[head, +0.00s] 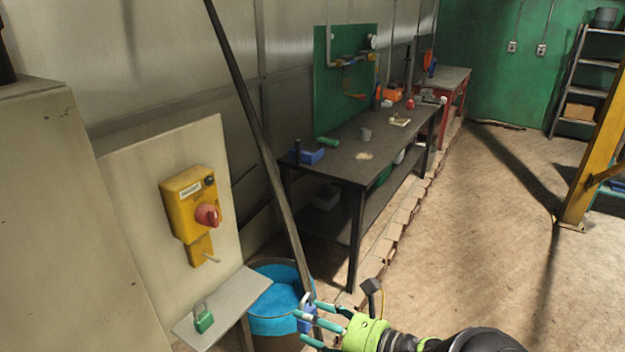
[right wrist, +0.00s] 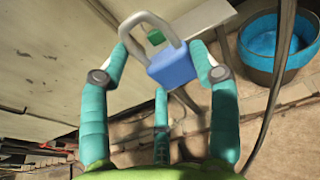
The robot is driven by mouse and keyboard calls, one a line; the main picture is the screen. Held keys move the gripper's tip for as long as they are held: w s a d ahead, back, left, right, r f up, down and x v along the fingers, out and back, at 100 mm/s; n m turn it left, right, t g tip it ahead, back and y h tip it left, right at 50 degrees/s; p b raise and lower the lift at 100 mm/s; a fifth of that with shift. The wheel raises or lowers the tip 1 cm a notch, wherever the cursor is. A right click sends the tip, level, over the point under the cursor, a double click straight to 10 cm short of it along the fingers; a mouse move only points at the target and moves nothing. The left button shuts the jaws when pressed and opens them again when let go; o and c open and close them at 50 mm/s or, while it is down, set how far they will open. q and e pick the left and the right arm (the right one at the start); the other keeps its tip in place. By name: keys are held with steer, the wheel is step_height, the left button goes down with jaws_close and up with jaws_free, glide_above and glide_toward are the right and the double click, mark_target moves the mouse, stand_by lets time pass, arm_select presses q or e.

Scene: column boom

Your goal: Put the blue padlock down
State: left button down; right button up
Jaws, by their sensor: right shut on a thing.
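The blue padlock (head: 305,321) is in my right gripper (head: 312,321), right of the grey shelf (head: 237,301) and in front of the blue bin. A green padlock (head: 204,318) sits on the shelf and also shows behind the blue one in the right wrist view (right wrist: 155,37). My left gripper is in neither view.
A yellow switch box (head: 188,205) with a red knob is on the panel above the shelf. A blue-lined bin (head: 275,297) stands right of the shelf, with a dark pole leaning across it. A workbench (head: 340,165) stands behind; floor to the right is open.

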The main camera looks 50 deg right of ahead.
stand_by(0.5)
